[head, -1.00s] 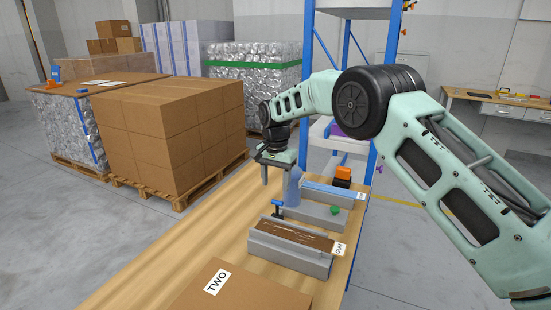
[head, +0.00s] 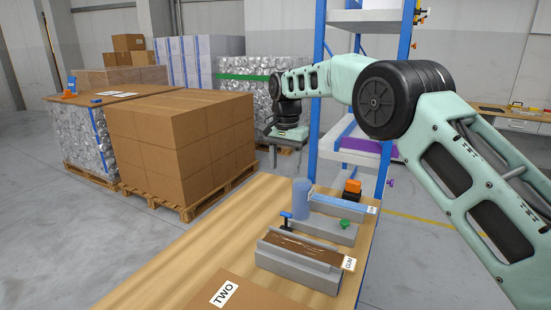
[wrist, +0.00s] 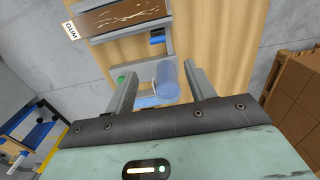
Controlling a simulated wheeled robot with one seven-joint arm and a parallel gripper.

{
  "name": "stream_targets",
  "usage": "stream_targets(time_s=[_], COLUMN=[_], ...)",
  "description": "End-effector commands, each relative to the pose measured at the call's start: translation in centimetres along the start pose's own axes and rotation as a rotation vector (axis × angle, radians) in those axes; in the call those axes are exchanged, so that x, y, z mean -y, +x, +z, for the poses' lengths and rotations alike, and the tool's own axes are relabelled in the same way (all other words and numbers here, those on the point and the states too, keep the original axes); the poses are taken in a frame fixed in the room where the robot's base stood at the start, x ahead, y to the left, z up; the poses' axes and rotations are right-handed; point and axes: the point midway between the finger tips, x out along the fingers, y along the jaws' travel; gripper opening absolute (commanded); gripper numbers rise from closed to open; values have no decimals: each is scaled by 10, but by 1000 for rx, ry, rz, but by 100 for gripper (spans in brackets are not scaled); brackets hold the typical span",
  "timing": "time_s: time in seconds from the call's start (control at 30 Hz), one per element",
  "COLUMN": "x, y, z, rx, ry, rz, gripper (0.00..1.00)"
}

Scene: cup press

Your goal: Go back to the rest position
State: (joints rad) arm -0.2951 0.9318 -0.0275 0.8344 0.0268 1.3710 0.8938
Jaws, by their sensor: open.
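My gripper (head: 286,152) hangs open and empty in the air above the far end of the wooden bench, with its fingers pointing down. Below it, a translucent blue cup (head: 302,198) stands upright on a grey fixture (head: 325,232) with a green knob (head: 345,223). In the wrist view the cup (wrist: 168,82) shows between the two spread fingers, further away and apart from them.
A grey trough (head: 300,275) holding a brown bar, tagged GUM, lies nearer on the bench. A cardboard box marked TWO (head: 240,292) is at the front. A blue-framed shelf (head: 317,95) stands behind. Stacked cartons (head: 180,140) sit on a pallet at left.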

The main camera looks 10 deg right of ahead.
Motion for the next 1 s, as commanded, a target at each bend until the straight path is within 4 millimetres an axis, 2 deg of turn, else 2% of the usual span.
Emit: stream_targets(time_s=[0.17, 0.37, 0.47, 0.67, 0.77, 0.9, 1.0], x=[-4, -22, -37, -84, -115, -167, -206], y=[-13, -28, -32, -32, -28, -16, -5], z=[35, 110, 151, 234, 272, 321, 347], rx=[28, 65, 74, 77, 70, 52, 36], ry=[-110, -340, -461, -706, -830, -999, -1109], rz=[-28, -74, -93, -115, -116, -107, -93], gripper=[55, 55, 55, 55, 55, 55, 55])
